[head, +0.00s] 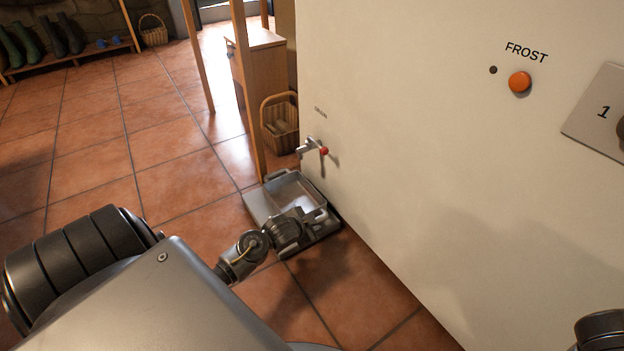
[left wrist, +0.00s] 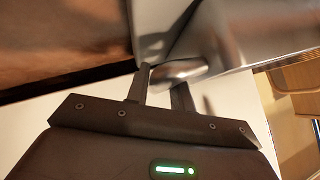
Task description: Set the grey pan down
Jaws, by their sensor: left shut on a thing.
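The grey pan (head: 300,188), a shallow rectangular tray with a handle at its far end, is low by the floor at the foot of the white cabinet, close below the drain tap (head: 312,147). My left gripper (head: 315,214) is at the pan's near end. In the left wrist view my left gripper (left wrist: 164,82) is shut on the pan's rounded metal handle (left wrist: 182,71), and part of the pan (left wrist: 240,30) shows beyond. The pan looks about level; I cannot tell whether its underside touches the floor. My right gripper is not in view.
The white cabinet (head: 420,180) walls off the right side, with an orange button (head: 519,82) marked FROST. A wicker basket (head: 280,125) and a wooden post (head: 247,90) stand just behind the pan. The tiled floor (head: 110,130) to the left is clear.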

